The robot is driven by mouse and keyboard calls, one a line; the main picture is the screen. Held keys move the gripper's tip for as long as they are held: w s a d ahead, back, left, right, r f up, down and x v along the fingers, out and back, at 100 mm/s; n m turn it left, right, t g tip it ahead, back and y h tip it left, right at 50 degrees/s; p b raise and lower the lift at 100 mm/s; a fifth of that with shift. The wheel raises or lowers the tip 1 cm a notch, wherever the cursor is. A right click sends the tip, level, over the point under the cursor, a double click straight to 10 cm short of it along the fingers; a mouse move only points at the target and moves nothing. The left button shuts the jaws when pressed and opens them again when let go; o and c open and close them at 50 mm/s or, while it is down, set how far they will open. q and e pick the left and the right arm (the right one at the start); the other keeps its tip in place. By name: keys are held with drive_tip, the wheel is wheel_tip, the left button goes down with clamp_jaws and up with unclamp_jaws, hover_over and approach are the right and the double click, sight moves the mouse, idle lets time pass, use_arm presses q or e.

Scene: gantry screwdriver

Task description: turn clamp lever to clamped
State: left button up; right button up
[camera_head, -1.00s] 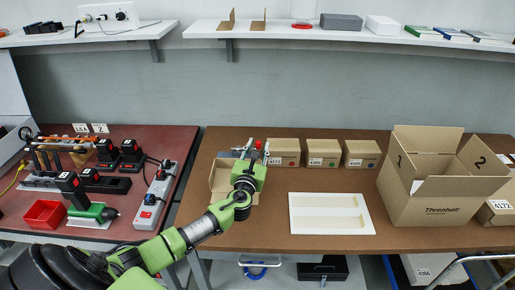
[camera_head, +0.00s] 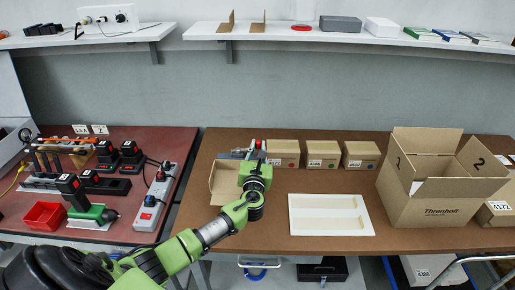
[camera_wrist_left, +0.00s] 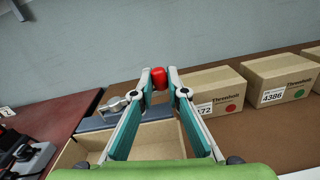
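The clamp lever's red knob (camera_wrist_left: 159,78) shows between the fingertips of my left gripper (camera_wrist_left: 160,82) in the left wrist view. Both fingertips lie against its sides, and the gripper appears shut on it. The grey metal clamp base (camera_wrist_left: 98,121) lies just beyond the open box, partly hidden by the left finger. In the head view, the left gripper (camera_head: 253,153) is at the back left of the brown table, where a bit of red shows at its tips. The lever arm is mostly hidden, so its angle cannot be told. My right gripper is not in view.
An open cardboard box (camera_head: 224,184) stands right under my left gripper. Several small closed boxes (camera_head: 283,153) stand to the right along the back. A white board (camera_head: 330,228) and a large open carton (camera_head: 440,205) are farther right. The table's front middle is clear.

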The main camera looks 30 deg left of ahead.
use_arm(q)
drive_tip(key=o, duration=0.4)
drive_tip(key=v, duration=1.2)
drive_tip(key=c, duration=0.7)
drive_tip(key=shift+s+a+r, duration=0.15)
drive_tip(key=shift+a+r, duration=0.05)
drive_tip(key=shift+r, duration=0.15)
clamp_jaws()
drive_tip(key=shift+s+a+r+m+h+p, duration=0.9)
drive_tip(key=shift+s+a+r+h+p, duration=0.6)
drive_tip(key=shift+s+h, duration=1.25)
drive_tip(key=p+x, duration=0.1)
drive_tip(key=x, duration=0.6)
drive_tip(key=p+x, duration=0.1)
drive_tip(key=x, duration=0.6)
drive_tip(key=shift+d, duration=0.2)
